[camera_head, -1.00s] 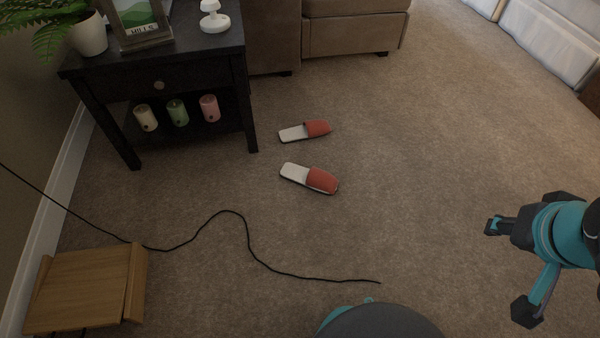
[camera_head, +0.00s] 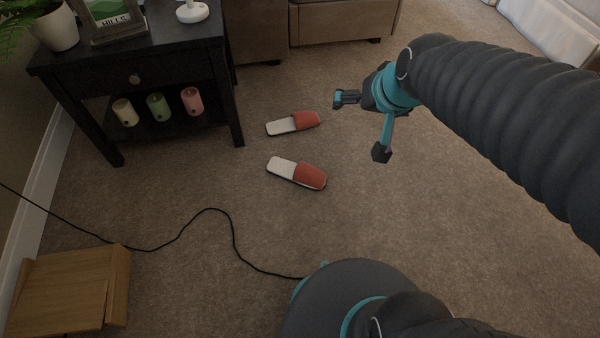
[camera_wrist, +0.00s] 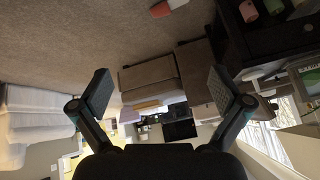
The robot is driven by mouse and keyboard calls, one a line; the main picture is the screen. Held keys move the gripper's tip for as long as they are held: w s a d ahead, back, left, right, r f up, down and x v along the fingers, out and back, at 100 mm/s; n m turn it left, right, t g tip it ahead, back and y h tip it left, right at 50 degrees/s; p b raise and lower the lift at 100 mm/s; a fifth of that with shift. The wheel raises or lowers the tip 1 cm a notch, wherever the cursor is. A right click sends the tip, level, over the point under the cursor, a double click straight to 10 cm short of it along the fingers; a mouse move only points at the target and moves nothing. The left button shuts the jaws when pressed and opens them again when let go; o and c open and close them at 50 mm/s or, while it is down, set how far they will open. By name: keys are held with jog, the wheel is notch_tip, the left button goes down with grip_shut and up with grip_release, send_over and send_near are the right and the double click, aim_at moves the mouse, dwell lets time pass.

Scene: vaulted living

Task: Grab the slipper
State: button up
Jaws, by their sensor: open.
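Two slippers with white insoles and red toe covers lie on the carpet, apart from each other. The nearer slipper (camera_head: 297,173) lies below the farther slipper (camera_head: 293,123) in the head view. Part of one slipper (camera_wrist: 168,7) shows at the top edge of the wrist view; I cannot tell which one. My gripper (camera_head: 340,98) is to the right of the farther slipper in the head view, seemingly above the floor. In the wrist view its two fingers (camera_wrist: 163,95) are spread wide with nothing between them.
A black side table (camera_head: 137,52) with a plant, frame and candles stands left of the slippers. A brown sofa (camera_head: 343,20) is behind. Carpet right of the slippers is clear.

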jog(key=w+a+f+m+t+b, duration=0.1)
jog(key=w+a+f, duration=0.9)
jog(key=w, duration=0.3)
jog(key=w+a+f+m+t+b, duration=0.1)
jog(key=w+a+f, duration=0.2)
jog(key=f, duration=0.4)
jog(key=w+a+f+m+t+b, duration=0.1)
jog(key=w+a+f, duration=0.25)
jog(key=f, duration=0.35)
jog(key=t+h+b, duration=0.2)
jog(key=t+h, duration=0.1)
jog(key=h, duration=0.3)
send_near(305, 169)
jog(key=b+x, duration=0.1)
jog(key=x, duration=0.7)
jog(key=shift+w+f, duration=0.1)
jog(key=shift+w, duration=0.15)
jog(key=c, duration=1.8)
